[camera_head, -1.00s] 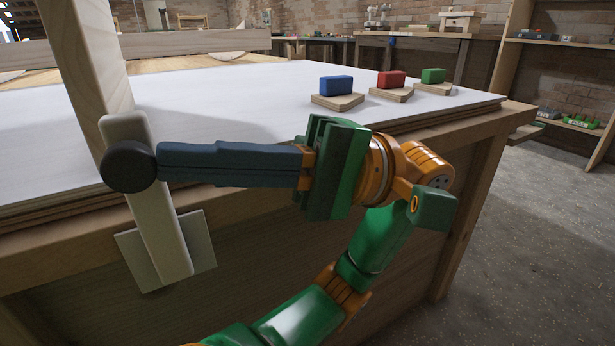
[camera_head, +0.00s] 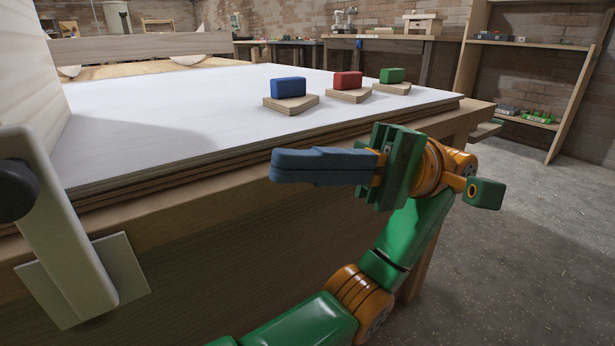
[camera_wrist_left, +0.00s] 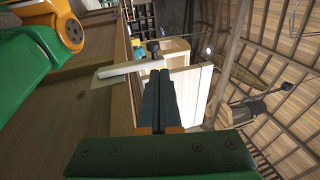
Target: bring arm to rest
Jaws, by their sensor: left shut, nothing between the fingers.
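My left gripper (camera_head: 275,165) shows in the head view in front of the workbench's near edge. Its dark blue-grey fingers are together, point left and hold nothing. The green and orange left arm reaches up to it from the bottom of the view. In the left wrist view the shut fingers (camera_wrist_left: 158,80) point away toward a white lever (camera_wrist_left: 120,72). That white lever with a black knob also shows at the left of the head view (camera_head: 75,235), apart from the fingertips. My right gripper is in neither view.
The workbench (camera_head: 230,120) has a white top. Blue (camera_head: 288,88), red (camera_head: 347,80) and green (camera_head: 391,75) blocks stand on wooden pieces near its far right edge. Shelves (camera_head: 525,85) stand at back right. The floor (camera_head: 510,260) at right is clear.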

